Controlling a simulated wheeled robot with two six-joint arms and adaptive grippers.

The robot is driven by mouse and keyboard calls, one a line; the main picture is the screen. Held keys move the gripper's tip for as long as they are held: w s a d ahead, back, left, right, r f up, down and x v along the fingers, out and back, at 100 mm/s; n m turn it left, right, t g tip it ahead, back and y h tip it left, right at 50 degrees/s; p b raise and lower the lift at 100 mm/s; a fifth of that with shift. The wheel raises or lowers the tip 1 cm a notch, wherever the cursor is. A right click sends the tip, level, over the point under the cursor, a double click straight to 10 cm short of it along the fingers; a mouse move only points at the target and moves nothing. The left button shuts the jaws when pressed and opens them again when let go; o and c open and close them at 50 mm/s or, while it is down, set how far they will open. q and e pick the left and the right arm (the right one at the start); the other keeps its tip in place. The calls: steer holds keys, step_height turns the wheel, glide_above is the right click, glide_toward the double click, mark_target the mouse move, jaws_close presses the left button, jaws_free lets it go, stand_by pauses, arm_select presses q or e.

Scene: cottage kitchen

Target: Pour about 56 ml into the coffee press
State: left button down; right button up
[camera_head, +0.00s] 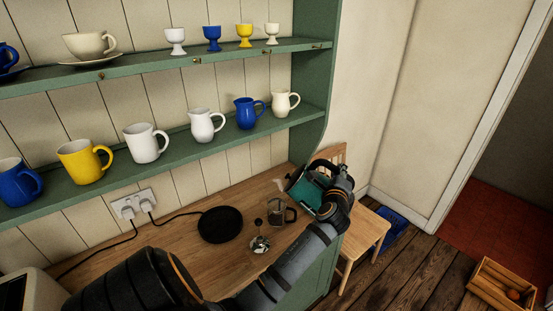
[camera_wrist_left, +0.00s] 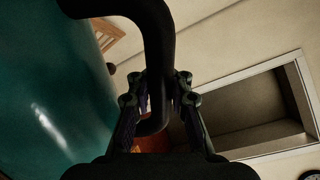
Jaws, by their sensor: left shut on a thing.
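My left gripper (camera_head: 338,184) is shut on the black handle of a teal kettle (camera_head: 306,192) at the right end of the wooden counter. The kettle looks tilted, with its spout side to the left, above and close to the coffee press (camera_head: 278,214). The press is a small glass jug with a handle, open at the top, on the counter. Its plunger lid (camera_head: 260,243) stands apart in front of it. In the left wrist view the gripper (camera_wrist_left: 157,100) closes around the black handle (camera_wrist_left: 150,25), with the teal body (camera_wrist_left: 50,100) at left. I cannot make out any stream or the level inside the press.
A round black kettle base (camera_head: 220,224) lies left of the press, with a cord to the wall socket (camera_head: 134,204). Green shelves (camera_head: 165,160) with mugs, jugs and egg cups hang above. A wooden chair (camera_head: 365,235) stands right of the counter.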

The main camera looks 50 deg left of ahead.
arm_select(q)
steer(key=shift+w+d+r, duration=0.1)
steer(key=shift+d+r, duration=0.05)
steer(key=shift+r, duration=0.1)
steer(key=shift+d, duration=0.15)
arm_select(e)
steer(key=shift+w+d, duration=0.1)
steer(key=shift+d, duration=0.1)
stand_by(0.4)
